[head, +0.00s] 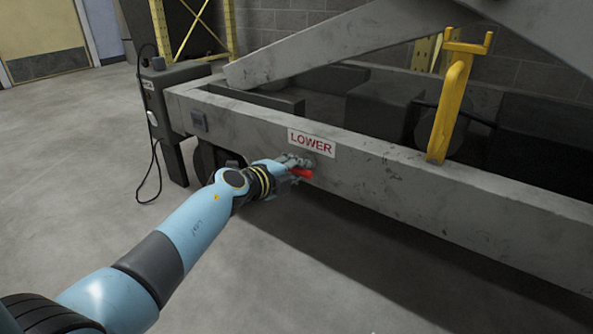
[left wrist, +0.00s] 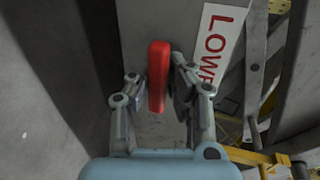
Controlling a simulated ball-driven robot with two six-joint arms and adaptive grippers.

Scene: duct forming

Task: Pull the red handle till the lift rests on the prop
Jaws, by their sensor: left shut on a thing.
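The red handle (head: 301,173) sits on the grey lift frame (head: 400,180), just below the LOWER sign (head: 311,143). My left gripper (head: 296,166) is at the handle and shut on it. In the left wrist view the red handle (left wrist: 158,75) stands between the two fingers of the left gripper (left wrist: 160,95). The yellow prop (head: 455,100) stands upright on the frame at the right, with a forked top. A grey lift arm (head: 340,45) slants above the frame; whether it touches the prop cannot be told. My right gripper is not in view.
A grey control box (head: 170,95) with a hanging black cable (head: 156,165) stands at the frame's left end. Yellow racking (head: 185,30) is behind it. Dark parts (head: 385,105) lie inside the frame. The concrete floor (head: 330,275) in front is clear.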

